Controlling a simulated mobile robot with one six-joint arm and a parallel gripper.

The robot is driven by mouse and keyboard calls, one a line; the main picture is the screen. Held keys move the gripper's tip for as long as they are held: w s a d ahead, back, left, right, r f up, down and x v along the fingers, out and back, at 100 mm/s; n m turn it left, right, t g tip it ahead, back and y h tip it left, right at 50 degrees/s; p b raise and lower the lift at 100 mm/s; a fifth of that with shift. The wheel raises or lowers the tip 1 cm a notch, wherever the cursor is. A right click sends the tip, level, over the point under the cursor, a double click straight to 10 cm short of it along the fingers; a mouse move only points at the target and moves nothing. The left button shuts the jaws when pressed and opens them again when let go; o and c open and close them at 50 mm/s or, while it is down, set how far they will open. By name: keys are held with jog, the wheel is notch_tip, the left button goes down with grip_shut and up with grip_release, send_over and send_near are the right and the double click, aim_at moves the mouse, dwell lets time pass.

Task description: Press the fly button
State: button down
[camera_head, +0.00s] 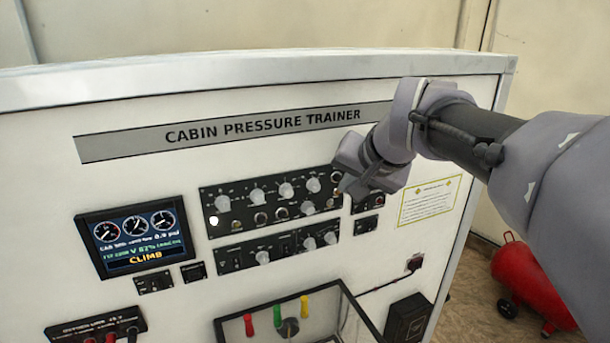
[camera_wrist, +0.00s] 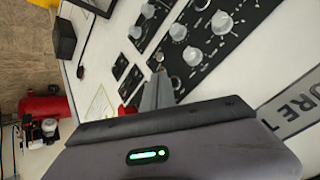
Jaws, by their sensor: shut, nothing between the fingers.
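The white trainer panel (camera_head: 130,185) carries a screen (camera_head: 135,236) that reads CLIMB, with two small black switch modules (camera_head: 155,282) below its right side. Two more small black modules (camera_head: 367,225) sit right of the upper knob panel (camera_head: 270,200). No label reading "fly" is legible, so I cannot tell which control is the fly button. My gripper (camera_head: 350,186) is shut and empty, in front of the upper knob panel's right end, hiding part of it and of the module there. In the wrist view its fingers (camera_wrist: 157,90) point at the panel; contact cannot be told.
A lower knob panel (camera_head: 278,247) sits beneath the upper one. An open-topped box (camera_head: 228,330) with red, green and yellow pieces projects at the bottom. A black box (camera_head: 407,318) is at lower right. A red tank (camera_head: 535,282) stands on the floor to the right.

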jog(key=shift+s+d+b, duration=0.25)
jog(key=shift+s+b, duration=0.05)
jog(key=shift+s, duration=0.5)
jog(key=shift+s+d+b, duration=0.3)
jog(key=shift+s+b, duration=0.05)
jog(key=shift+s, duration=0.45)
jog(key=shift+s+d+b, duration=0.25)
jog(key=shift+s+b, duration=0.05)
jog(key=shift+s, duration=0.5)
